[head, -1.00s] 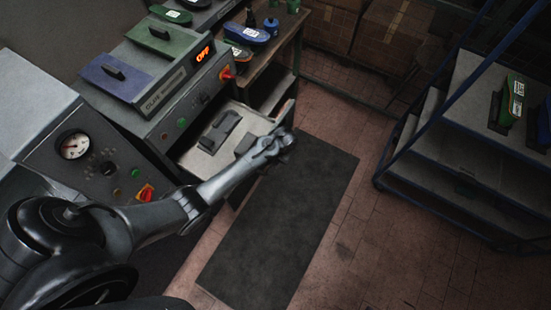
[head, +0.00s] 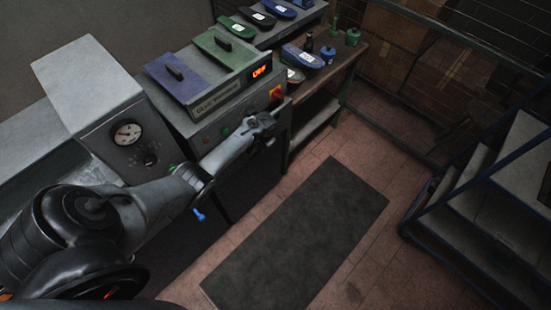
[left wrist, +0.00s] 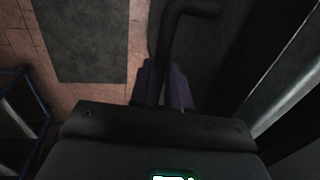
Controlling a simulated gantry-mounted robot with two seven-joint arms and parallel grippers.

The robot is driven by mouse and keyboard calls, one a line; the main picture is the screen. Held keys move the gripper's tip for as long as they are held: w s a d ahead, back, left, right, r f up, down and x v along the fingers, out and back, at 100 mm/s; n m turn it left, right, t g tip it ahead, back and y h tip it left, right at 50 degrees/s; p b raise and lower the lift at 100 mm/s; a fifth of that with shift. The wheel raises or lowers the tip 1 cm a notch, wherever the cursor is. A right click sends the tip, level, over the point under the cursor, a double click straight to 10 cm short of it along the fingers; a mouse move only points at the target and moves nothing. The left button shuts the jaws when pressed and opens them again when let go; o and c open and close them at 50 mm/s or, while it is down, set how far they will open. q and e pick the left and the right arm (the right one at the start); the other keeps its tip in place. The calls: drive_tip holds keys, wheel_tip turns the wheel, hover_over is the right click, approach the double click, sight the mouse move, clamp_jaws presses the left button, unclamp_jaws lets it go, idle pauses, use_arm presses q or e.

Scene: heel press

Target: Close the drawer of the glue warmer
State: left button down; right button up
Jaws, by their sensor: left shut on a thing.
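The glue warmer (head: 215,103) is a grey cabinet at the upper middle of the head view, with a blue and a green lid on top and a lit display reading OFF. No drawer sticks out from its front; my left arm covers part of that front. My left gripper (head: 264,130) is at the warmer's front, below the display. In the left wrist view, my left gripper (left wrist: 163,88) is shut on a dark bent handle bar (left wrist: 187,8), beside a dark front face. My right gripper is not in view.
A control box with a gauge (head: 127,134) stands left of the warmer. A wooden bench (head: 335,75) with bottles and a shoe-shaped piece stands to its right. A dark mat (head: 300,235) lies on the open tiled floor. A blue-framed rack (head: 480,205) stands at the right.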

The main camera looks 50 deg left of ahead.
use_arm(q)
drive_tip(key=a, duration=0.4)
drive_tip(key=shift+s+f+b, duration=0.1)
drive_tip(key=shift+s+b, duration=0.2)
drive_tip(key=c, duration=1.5)
unclamp_jaws()
drive_tip(key=o, duration=0.4)
drive_tip(key=shift+a, duration=0.25)
drive_tip(key=shift+d, duration=0.15)
